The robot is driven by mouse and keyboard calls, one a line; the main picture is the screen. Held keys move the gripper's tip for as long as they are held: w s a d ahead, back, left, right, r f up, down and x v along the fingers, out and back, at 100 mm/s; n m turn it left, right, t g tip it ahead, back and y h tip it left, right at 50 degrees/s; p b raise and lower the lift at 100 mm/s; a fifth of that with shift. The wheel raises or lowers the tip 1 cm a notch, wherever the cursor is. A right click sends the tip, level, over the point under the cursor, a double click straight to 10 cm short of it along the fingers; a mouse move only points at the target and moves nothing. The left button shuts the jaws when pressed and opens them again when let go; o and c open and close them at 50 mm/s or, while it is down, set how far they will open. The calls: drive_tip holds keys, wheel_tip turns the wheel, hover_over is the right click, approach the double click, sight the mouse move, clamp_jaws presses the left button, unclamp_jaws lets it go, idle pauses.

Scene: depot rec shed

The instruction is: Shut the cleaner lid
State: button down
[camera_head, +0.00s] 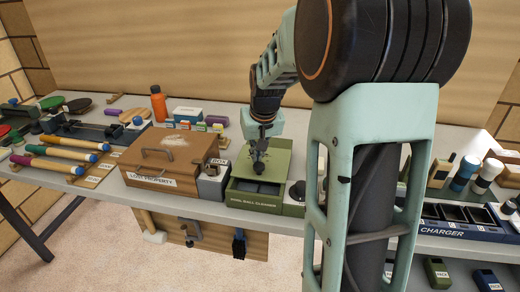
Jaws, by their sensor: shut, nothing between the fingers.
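The green pool ball cleaner (252,201) stands near the table's front edge, with its label facing front. Its green lid (279,162) stands up at the back, tilted open, and the dark inside shows in front of it. My gripper (258,168) points down from above, in front of the lid and over the open box. Its fingers are shut and empty. The gripper covers part of the lid, and I cannot tell whether they touch.
A brown lost property box (160,181) and a small grey box (212,186) stand just left of the cleaner. A dark knob (297,190) sits at its right end. A charger tray (450,228) is farther right. An orange bottle (158,104) stands behind.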

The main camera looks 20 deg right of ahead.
drive_tip(key=s+a+b, duration=0.1)
drive_tip(key=s+a, duration=0.2)
drive_tip(key=s, duration=0.2)
drive_tip(key=shift+a, duration=0.2)
drive_tip(key=shift+s+f, duration=0.1)
drive_tip(key=shift+f, duration=0.05)
